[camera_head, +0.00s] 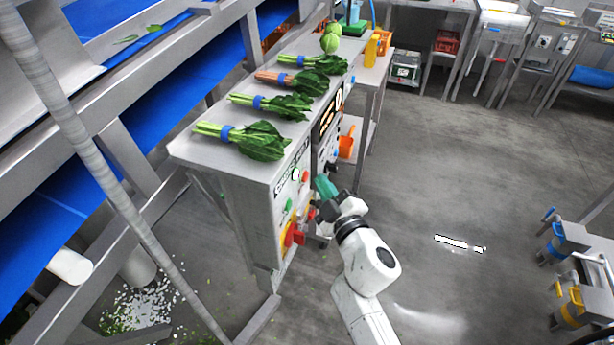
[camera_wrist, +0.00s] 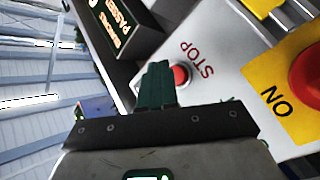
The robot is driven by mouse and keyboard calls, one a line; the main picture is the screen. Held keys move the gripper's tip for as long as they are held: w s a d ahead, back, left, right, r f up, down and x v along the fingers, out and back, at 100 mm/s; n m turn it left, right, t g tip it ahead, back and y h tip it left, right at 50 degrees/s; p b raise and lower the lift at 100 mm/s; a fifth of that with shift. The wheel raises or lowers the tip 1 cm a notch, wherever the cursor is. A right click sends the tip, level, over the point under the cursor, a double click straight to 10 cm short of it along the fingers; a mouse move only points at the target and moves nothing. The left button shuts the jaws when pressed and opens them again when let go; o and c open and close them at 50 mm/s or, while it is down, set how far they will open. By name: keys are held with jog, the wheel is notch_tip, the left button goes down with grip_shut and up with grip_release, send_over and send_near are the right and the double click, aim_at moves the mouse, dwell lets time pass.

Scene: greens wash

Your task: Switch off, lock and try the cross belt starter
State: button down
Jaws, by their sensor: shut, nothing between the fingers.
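The cross belt starter (camera_head: 262,205) is a grey cabinet with a labelled front panel. Its red rotary switch on a yellow plate (camera_head: 287,240) is low on the panel. In the wrist view the red switch knob (camera_wrist: 308,75) is at the right edge, with "ON" printed on the yellow plate (camera_wrist: 270,110). A red button (camera_wrist: 181,75) marked "STOP" shows just beside my fingertips. My gripper (camera_head: 322,184) has teal fingers and is in front of the panel. In the wrist view its fingers (camera_wrist: 157,72) are together and empty, partly covering the button's surround; contact cannot be told.
Several bunches of greens (camera_head: 258,142) lie on the cabinet top. A black-faced box with lettering (camera_wrist: 120,25) is beside the panel in the wrist view. A blue belt (camera_head: 170,95) runs at left. Yellow and blue padlock-like items (camera_head: 572,300) are at right. The floor between is clear.

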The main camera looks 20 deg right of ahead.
jog(key=shift+a, duration=0.1)
dwell(0.7)
jog(key=shift+w+a, duration=0.25)
jog(key=shift+w+a+b, duration=0.25)
jog(key=shift+a+b, duration=0.1)
jog(key=shift+b, duration=0.05)
dwell(0.8)
jog(key=shift+d, duration=0.1)
dwell(0.3)
jog(key=shift+s+d+p, duration=0.5)
jog(key=shift+d, duration=0.05)
jog(key=shift+d, duration=0.1)
jog(key=shift+s+d+p, duration=0.75)
jog(key=shift+d+p, duration=0.05)
jog(key=shift+d, duration=0.2)
jog(key=shift+s+d+p, duration=0.75)
jog(key=shift+d, duration=0.2)
jog(key=shift+d, duration=0.1)
